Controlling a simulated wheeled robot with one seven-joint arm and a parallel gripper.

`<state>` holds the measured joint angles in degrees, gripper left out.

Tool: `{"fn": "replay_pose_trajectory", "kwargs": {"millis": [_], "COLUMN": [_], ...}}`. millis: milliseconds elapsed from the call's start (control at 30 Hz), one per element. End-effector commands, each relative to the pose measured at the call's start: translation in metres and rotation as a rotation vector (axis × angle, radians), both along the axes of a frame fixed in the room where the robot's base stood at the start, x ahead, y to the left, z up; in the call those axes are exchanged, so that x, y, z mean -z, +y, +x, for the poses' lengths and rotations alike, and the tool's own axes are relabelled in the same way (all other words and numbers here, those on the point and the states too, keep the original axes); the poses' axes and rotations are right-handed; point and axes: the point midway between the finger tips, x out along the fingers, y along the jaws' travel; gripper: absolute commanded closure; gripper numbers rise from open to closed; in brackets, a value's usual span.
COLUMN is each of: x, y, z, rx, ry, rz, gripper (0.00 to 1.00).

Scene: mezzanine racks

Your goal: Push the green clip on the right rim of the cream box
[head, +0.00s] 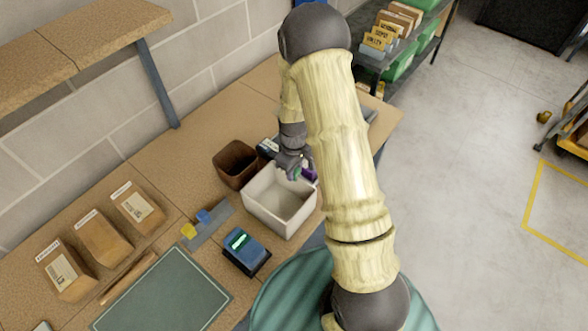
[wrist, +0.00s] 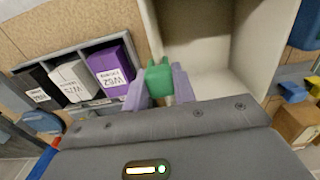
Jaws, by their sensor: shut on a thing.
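The cream box (head: 264,208) stands on the wooden bench, open at the top and empty as far as I can see. Its inside and rim also show in the wrist view (wrist: 268,40). The green clip (wrist: 158,80) is at the rim of the cream box, between the two pale purple fingers of my gripper (wrist: 159,92). My gripper is shut on the green clip. In the head view, my gripper (head: 297,173) is at the box's far right rim, where the clip is small and partly hidden.
A brown bin (head: 236,163) stands behind the cream box. A blue device (head: 245,250) sits in front of it, with blue and yellow pieces (head: 196,223) to the left. A grey tray with purple, white and black boxes (wrist: 110,66) lies beside the cream box.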

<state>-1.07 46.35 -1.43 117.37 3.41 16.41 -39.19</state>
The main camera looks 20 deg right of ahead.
Motion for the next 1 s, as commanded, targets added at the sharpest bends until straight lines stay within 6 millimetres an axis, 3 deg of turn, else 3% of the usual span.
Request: {"fn": "replay_pose_trajectory", "kwargs": {"millis": [433,467,600,767,867,1000], "x": [0.004,0.004,0.0039,0.0039,0.0039,0.0039], "y": [0.0,0.0,0.0001,0.0001,0.0,0.0], "z": [0.0001,0.0001,0.0001,0.0001,0.0,0.0], "rx": [0.0,0.0,0.0,0.0,0.0,0.0], "ry": [0.0,0.0,0.0,0.0,0.0,0.0], "rz": [0.0,0.0,0.0,0.0,0.0,0.0], "gripper": [0.95,0.72,0.48,0.48,0.34,0.34]}}
